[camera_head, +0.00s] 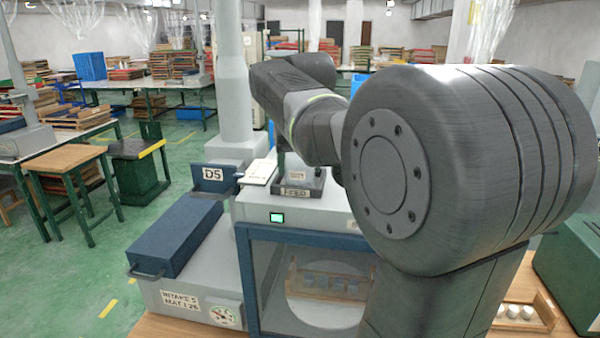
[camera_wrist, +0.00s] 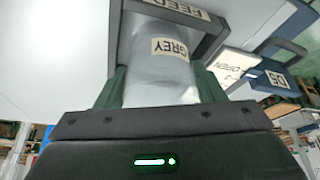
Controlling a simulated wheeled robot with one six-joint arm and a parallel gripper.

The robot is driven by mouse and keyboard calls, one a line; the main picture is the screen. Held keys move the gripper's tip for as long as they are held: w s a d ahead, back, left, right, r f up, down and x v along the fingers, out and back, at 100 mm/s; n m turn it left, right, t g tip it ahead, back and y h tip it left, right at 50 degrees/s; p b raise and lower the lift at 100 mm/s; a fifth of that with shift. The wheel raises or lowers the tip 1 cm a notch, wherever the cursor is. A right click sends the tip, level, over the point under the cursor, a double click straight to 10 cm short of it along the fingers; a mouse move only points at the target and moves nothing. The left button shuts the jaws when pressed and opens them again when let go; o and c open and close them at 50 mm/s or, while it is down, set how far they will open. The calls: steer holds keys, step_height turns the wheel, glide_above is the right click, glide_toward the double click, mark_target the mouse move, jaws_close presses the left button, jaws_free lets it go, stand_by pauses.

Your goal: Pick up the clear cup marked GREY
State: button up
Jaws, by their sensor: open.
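The clear cup marked GREY (camera_wrist: 158,75) shows in the wrist view, with a pale label near its upper right. It stands at a dark grey holder marked FEED (camera_wrist: 205,20). In the head view the cup (camera_head: 298,172) is small, in the FEED holder (camera_head: 318,186) on top of a machine. My gripper (camera_wrist: 160,88) is open, with one dark green finger on each side of the cup. I cannot tell whether either finger touches the cup. My arm hides part of this area in the head view.
A white plate marked OPEN (camera_wrist: 230,68) and a blue block marked D5 (camera_wrist: 275,78) lie beside the holder. Below, a blue-framed cabinet (camera_head: 243,275) holds a wooden rack of cups (camera_head: 325,290). A dark blue box (camera_head: 180,235) stands to the left.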

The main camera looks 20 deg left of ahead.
steer(key=c, duration=0.8)
steer(key=shift+r, duration=0.1)
